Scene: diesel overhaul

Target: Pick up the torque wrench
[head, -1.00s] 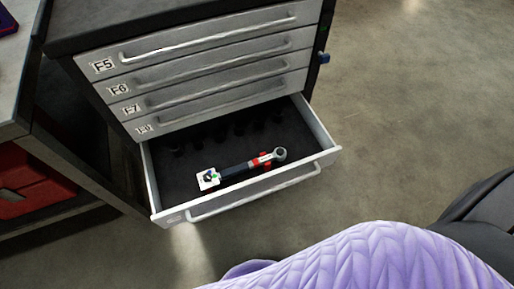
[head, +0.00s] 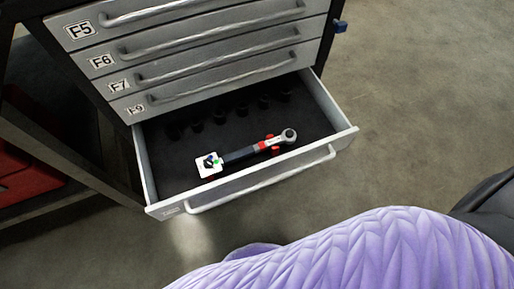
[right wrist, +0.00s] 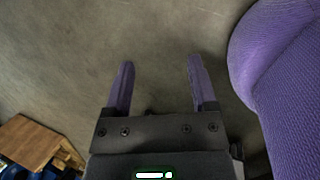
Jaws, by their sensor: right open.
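The torque wrench (head: 240,154) lies in the open bottom drawer (head: 170,180) of a tool cabinet in the head view. It has a dark handle, a red section and a round metal head at its right end. A white tag or plate with a dark mark lies at its left end. My right gripper (right wrist: 160,85) shows in the right wrist view, its two purple fingers apart with nothing between them, above bare floor. It is not in the head view, and the wrench is not in the right wrist view. My left gripper is in neither view.
Shut drawers labelled F5, F6 and F7 (head: 118,87) stand above the open drawer, with long bar handles. Several dark round pieces (head: 220,115) stand along the drawer's back. A dark frame with red boxes (head: 30,185) is at left. The floor (head: 430,110) at right is clear.

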